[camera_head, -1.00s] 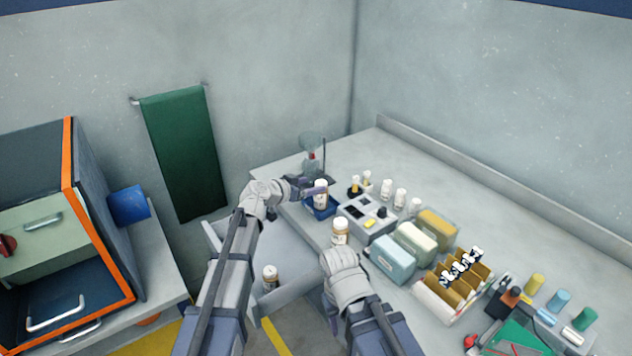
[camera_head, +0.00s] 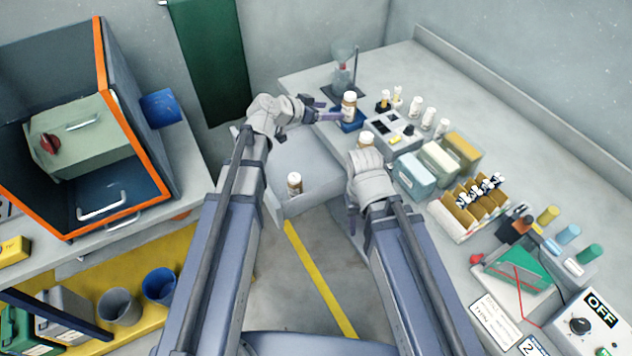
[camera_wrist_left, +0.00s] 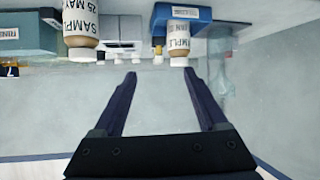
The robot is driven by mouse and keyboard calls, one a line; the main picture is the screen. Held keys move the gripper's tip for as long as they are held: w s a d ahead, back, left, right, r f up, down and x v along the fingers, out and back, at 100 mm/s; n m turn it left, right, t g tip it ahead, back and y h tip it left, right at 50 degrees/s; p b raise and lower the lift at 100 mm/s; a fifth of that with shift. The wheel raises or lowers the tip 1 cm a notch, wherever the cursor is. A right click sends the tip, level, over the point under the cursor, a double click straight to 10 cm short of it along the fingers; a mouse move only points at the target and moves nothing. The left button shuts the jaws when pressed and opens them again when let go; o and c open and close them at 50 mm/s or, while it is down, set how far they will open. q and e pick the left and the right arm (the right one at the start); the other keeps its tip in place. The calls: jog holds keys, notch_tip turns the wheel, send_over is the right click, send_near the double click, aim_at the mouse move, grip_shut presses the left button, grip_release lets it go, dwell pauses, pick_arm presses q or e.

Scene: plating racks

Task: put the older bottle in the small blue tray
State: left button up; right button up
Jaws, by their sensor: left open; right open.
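A white-capped brown bottle (camera_head: 349,103) with a white label stands upright in the small blue tray (camera_head: 353,125) on the counter. My left gripper (camera_head: 328,110) is open and empty just left of this bottle, apart from it. In the upside-down left wrist view, the bottle (camera_wrist_left: 179,40) is beyond the open fingers; its date is not clearly readable. A second bottle (camera_head: 366,138) stands by the counter's near edge; the wrist view shows a bottle (camera_wrist_left: 80,28) labelled "25 MAY". A third bottle (camera_head: 295,183) stands in the open drawer. My right gripper (camera_head: 352,217) is open, low beside the counter edge.
A grey rack block (camera_head: 390,128) and several small bottles are right of the tray. A clear funnel stand (camera_head: 343,75) is behind it. Coloured boxes (camera_head: 437,160) and a divided card holder (camera_head: 470,208) line the counter. The open drawer (camera_head: 305,155) lies under my left arm.

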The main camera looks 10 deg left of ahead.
pick_arm(q)
jog(key=s+d+f+g+y, duration=0.1)
jog(key=s+d+f+g, duration=0.15)
jog(key=s, duration=0.35)
jog(key=s+d+f+g+y, duration=0.1)
jog(key=s+d+f+g, duration=0.15)
jog(key=s+f, duration=0.2)
jog(key=s+a+f+n+g+y, duration=0.2)
jog(key=s+y, duration=0.2)
jog(key=s, duration=0.5)
jog(key=s+a+f+n+g+y, duration=0.2)
jog(key=s+a+y, duration=0.1)
jog(key=s, duration=0.6)
jog(key=shift+f+y, duration=0.3)
jog(key=shift+y, duration=0.1)
